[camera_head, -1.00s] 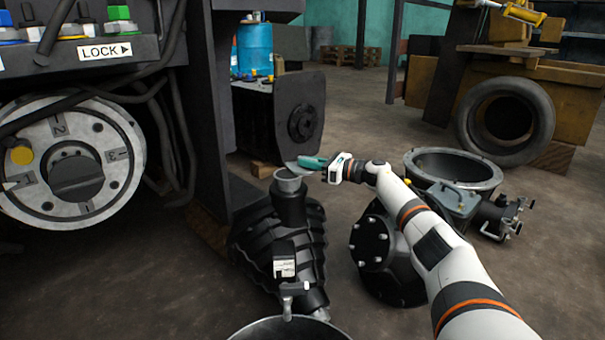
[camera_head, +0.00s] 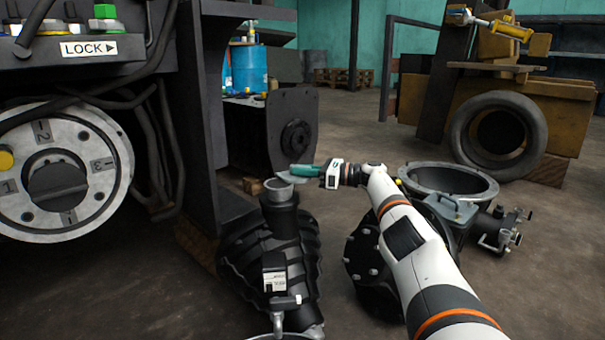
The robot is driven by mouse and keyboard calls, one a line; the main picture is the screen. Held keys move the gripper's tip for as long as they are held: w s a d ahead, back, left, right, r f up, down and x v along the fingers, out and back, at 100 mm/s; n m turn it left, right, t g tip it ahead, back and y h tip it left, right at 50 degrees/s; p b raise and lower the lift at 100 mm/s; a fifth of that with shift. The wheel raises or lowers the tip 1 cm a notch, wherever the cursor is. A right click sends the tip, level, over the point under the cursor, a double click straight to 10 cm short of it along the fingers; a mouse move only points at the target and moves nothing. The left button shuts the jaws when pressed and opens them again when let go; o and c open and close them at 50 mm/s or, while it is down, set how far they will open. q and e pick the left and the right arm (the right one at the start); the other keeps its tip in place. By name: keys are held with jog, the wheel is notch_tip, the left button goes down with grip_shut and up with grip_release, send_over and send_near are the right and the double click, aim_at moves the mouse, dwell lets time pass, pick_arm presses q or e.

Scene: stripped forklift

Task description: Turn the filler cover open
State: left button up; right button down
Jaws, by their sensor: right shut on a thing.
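A black ribbed housing (camera_head: 262,245) stands on the floor at the centre, with an upright neck that ends in a grey round mouth (camera_head: 278,190). A thin grey piece, which looks like the filler cover (camera_head: 289,178), is tilted up at the mouth's far right edge. My right gripper (camera_head: 302,171), with teal fingers, reaches in from the right and is shut on this piece. The fingers hide part of it, and I cannot tell whether it still touches the rim. My left gripper is not in view.
A dark machine frame with a numbered round dial (camera_head: 65,170) and a LOCK label (camera_head: 89,48) fills the left. A dark round-flanged part (camera_head: 370,260) and an open ring-shaped housing (camera_head: 450,182) stand right of the neck. A tyre (camera_head: 498,130) leans farther back.

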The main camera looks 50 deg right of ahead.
jog(key=c, duration=1.4)
grip_release()
jog(key=shift+s+d+p, duration=0.2)
jog(key=shift+s+p, duration=0.15)
jog(key=shift+p, duration=0.1)
jog(key=p+v, duration=0.5)
jog(key=v, duration=0.6)
